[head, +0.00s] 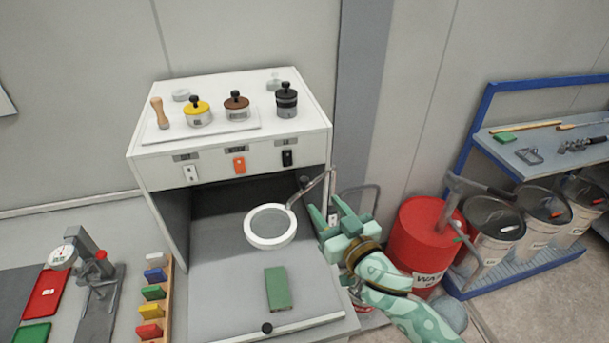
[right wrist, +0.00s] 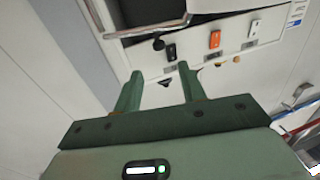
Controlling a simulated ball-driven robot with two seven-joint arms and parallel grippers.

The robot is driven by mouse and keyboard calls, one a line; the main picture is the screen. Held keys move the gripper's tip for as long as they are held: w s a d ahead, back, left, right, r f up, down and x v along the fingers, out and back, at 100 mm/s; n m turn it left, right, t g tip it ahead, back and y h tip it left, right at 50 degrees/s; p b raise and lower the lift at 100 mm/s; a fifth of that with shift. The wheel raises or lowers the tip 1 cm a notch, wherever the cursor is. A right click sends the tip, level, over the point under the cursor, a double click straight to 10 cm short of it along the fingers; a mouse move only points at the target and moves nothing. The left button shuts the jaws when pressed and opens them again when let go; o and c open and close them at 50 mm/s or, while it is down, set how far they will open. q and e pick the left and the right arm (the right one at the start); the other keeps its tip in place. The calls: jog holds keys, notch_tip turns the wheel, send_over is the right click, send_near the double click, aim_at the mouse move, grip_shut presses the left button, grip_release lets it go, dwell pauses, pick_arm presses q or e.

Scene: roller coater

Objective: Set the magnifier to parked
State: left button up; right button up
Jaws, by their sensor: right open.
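The magnifier (head: 248,228) is a white ring with a clear lens on a jointed grey arm. In the head view it hangs over the grey work surface, in front of the cabinet's dark opening. Its arm rises to the right toward the cabinet's right side. My right gripper (head: 333,211) is open and empty, just right of the magnifier's arm and apart from the ring. In the right wrist view my gripper (right wrist: 158,82) has its two green fingers spread, with nothing between them. My left gripper does not show.
A white cabinet (head: 162,148) carries several lidded pots. A green block (head: 277,288) lies on the work surface below the magnifier. A red drum (head: 425,232) and several bins stand right of my right arm. A gauge stand (head: 98,268) and coloured blocks are at left.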

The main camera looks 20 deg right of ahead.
aim_at(306, 182)
jog(key=w, duration=0.3)
jog(key=w+a, duration=0.1)
jog(key=w, duration=0.7)
jog(key=shift+a+p, duration=0.3)
jog(key=shift+a, duration=0.1)
grip_shut()
